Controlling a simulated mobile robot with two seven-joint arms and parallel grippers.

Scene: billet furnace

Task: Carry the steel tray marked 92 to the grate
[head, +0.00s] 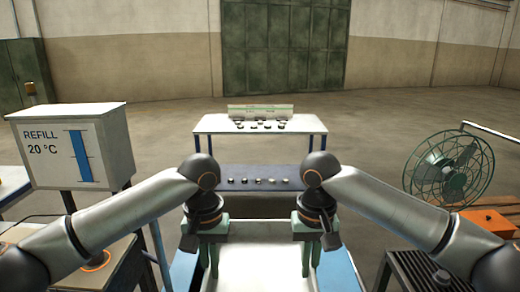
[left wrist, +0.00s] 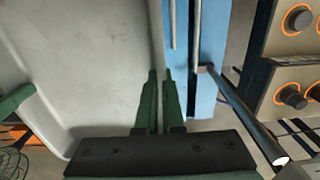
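A pale grey steel tray (head: 265,268) lies between my two grippers at the bottom of the head view. It also fills the left of the left wrist view (left wrist: 85,60). No number 92 shows on it. My left gripper (head: 210,268) has its green fingers close together on the tray's left rim; the left wrist view shows the rim between them (left wrist: 160,75). My right gripper (head: 311,268) points down at the opposite rim, its fingers close together on it. A dark slatted surface (head: 413,271), which looks like the grate, is at lower right.
A blue frame (head: 343,266) shows beside and below the tray. A two-level table (head: 215,124) with several small pieces stands ahead. A REFILL 20 °C sign box (head: 55,155) is left, above a panel with orange-ringed knobs (left wrist: 290,65). A green fan (head: 448,170) and orange box (head: 490,222) are right.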

